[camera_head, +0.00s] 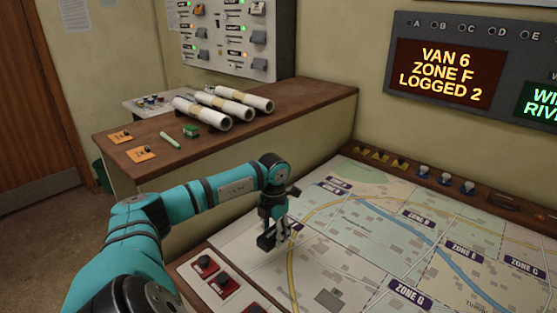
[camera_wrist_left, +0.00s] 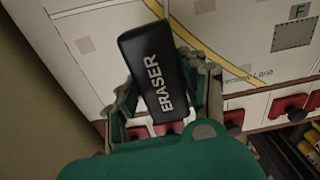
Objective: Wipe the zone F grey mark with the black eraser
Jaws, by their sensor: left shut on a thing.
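My left gripper (camera_head: 274,236) is above the left part of the map board (camera_head: 345,255), shut on the black eraser (camera_wrist_left: 153,75). The eraser also shows as a dark block (camera_head: 265,242) at the fingertips in the head view. In the left wrist view it lies tilted between the fingers, with the word ERASER facing the camera. A grey square with a letter F (camera_wrist_left: 294,36) shows on the map at upper right of that view, apart from the eraser. I cannot tell whether it is the zone F mark. My right gripper is not in view.
Red switches (camera_head: 223,284) line the near-left edge of the console. Blue and white knobs (camera_head: 445,178) line its back edge. A wooden shelf (camera_head: 160,165) with rolled papers (camera_head: 203,113) stands behind my left arm. A wall display (camera_head: 447,73) reads VAN 6 ZONE F LOGGED 2.

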